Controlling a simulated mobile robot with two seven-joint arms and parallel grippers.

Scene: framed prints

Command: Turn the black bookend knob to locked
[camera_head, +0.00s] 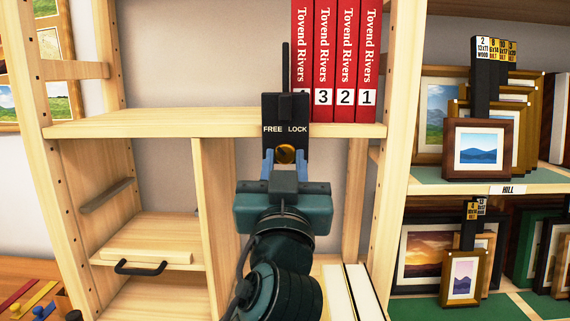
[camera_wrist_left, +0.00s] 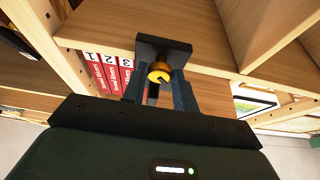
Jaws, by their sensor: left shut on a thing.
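The black bookend (camera_head: 285,115) stands upright on the shelf, left of the red books, with FREE at left and LOCK at right on its face. Its brass knob (camera_head: 286,153) is below the words, at the shelf's front edge. My left gripper (camera_head: 286,166) comes up from below with a blue finger on each side of the knob, shut on it. The left wrist view also shows the knob (camera_wrist_left: 160,72) between the fingertips, under the bookend (camera_wrist_left: 163,47). I cannot tell which word the knob points to. My right gripper is not in view.
Several red books (camera_head: 336,60) stand right of the bookend. The wooden shelf (camera_head: 150,122) left of it is bare. A shelf upright (camera_head: 401,110) stands to the right, with framed prints (camera_head: 478,150) beyond. White books (camera_head: 352,290) are below, beside my arm.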

